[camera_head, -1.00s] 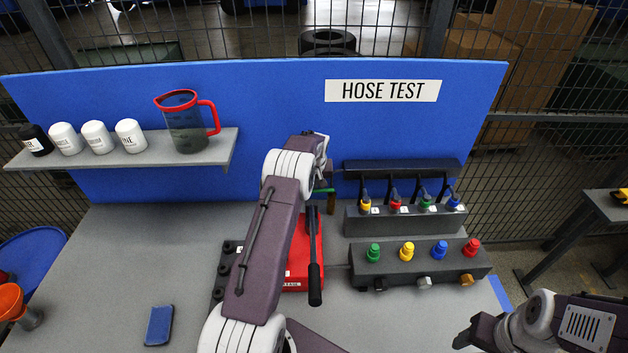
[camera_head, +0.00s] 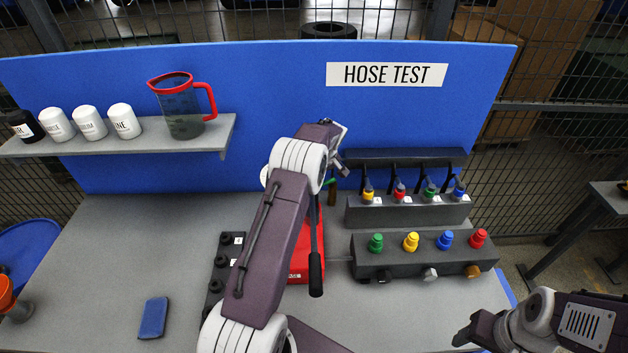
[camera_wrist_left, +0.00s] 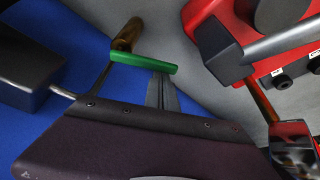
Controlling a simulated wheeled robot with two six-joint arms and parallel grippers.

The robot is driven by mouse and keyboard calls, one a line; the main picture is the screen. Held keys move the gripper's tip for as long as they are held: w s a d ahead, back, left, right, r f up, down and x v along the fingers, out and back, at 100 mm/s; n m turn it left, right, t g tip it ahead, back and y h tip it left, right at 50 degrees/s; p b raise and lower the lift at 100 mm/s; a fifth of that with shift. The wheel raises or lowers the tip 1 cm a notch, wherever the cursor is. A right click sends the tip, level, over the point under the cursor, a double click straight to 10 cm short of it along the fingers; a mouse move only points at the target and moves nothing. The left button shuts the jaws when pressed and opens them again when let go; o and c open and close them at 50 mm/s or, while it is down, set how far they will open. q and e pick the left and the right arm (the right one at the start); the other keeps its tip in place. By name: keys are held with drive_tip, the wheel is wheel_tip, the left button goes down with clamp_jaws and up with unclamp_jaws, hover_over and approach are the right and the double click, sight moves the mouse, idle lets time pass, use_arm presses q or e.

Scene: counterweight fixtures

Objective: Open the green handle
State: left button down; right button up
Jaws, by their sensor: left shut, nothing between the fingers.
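The green handle (camera_head: 329,182) is a short bar mostly hidden behind my left arm in the head view. In the left wrist view the whole green lever (camera_wrist_left: 143,62) shows, joined at its left end to a brass fitting (camera_wrist_left: 127,35). My left gripper (camera_head: 341,165) is just above the handle in the head view, shut and empty. In the left wrist view its grey fingers (camera_wrist_left: 163,92) are together, with their tips right at the lever's near side; whether they touch it I cannot tell. My right gripper (camera_head: 464,336) is at the lower right, away from the handle, its jaw opening unclear.
A red pump (camera_head: 306,250) with a black-gripped lever stands below the handle. Right of it are a hose rack (camera_head: 408,210) and a block with coloured caps (camera_head: 425,258). A shelf (camera_head: 180,142) holds a jug and jars.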

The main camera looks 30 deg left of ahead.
use_arm(q)
drive_tip(key=n, duration=0.1)
drive_tip(key=s+d+n, duration=0.1)
drive_tip(key=shift+d+n+g+b, duration=0.25)
drive_tip(key=shift+n+g+b, duration=0.15)
drive_tip(key=shift+s+d+n+g, duration=0.15)
drive_tip(key=shift+d+n+g, duration=0.15)
drive_tip(key=shift+d+n, duration=0.7)
drive_tip(key=shift+s+d+n+g, duration=0.15)
drive_tip(key=shift+d+n+g, duration=0.15)
drive_tip(key=shift+d+n, duration=0.7)
drive_tip(key=shift+d, duration=0.25)
